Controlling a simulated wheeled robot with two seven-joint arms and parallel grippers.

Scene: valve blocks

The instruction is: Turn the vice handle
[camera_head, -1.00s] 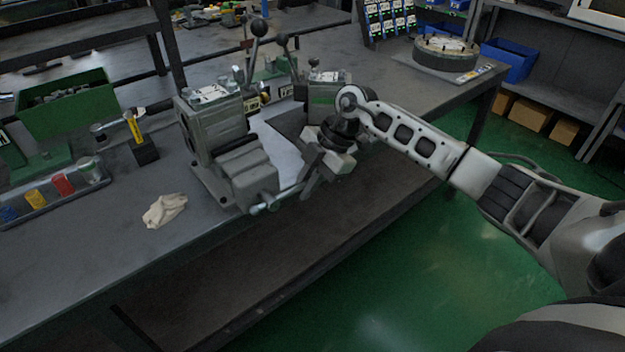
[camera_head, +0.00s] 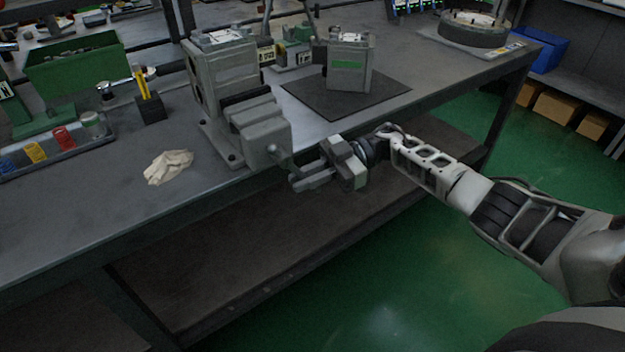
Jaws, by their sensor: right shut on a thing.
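The grey vice (camera_head: 262,128) is fixed near the front edge of the workbench, left of the picture's middle. The screw end of its handle (camera_head: 275,150) sticks out of its front face. My right gripper (camera_head: 308,170) is in front of and just right of that face, over the bench's front edge. It is shut on the vice handle, whose bar is mostly hidden by the fingers. My left gripper is not in view.
A grey valve block (camera_head: 347,68) stands on a dark mat (camera_head: 385,92) right of the vice. A crumpled cloth (camera_head: 168,166) lies on the bench to the left. A green bin (camera_head: 75,72) and a tray of coloured parts (camera_head: 60,145) are farther left.

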